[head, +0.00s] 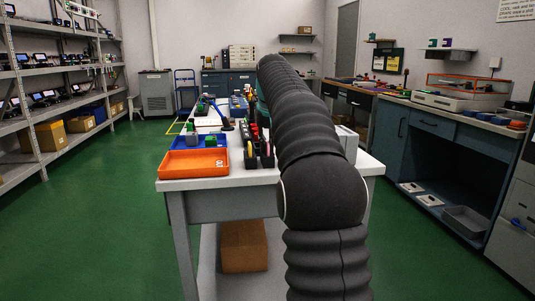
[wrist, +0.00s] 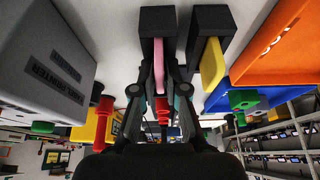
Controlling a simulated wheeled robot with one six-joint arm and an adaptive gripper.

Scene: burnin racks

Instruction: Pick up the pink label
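The pink label (wrist: 158,65) is a thin upright strip at a black slotted holder (wrist: 155,22) in the wrist view. My gripper (wrist: 160,82) is open, with one finger on each side of the pink label. I cannot tell whether either finger touches it. A second black holder (wrist: 212,18) with a yellow label (wrist: 212,62) stands just to the right.
A grey label printer (wrist: 45,65) stands left in the wrist view. An orange bin (wrist: 265,55) and a blue bin (wrist: 222,97) are on the right. In the head view the orange bin (head: 193,163) sits at the white bench's (head: 225,183) front left. Green floor (head: 105,210) is clear left of it.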

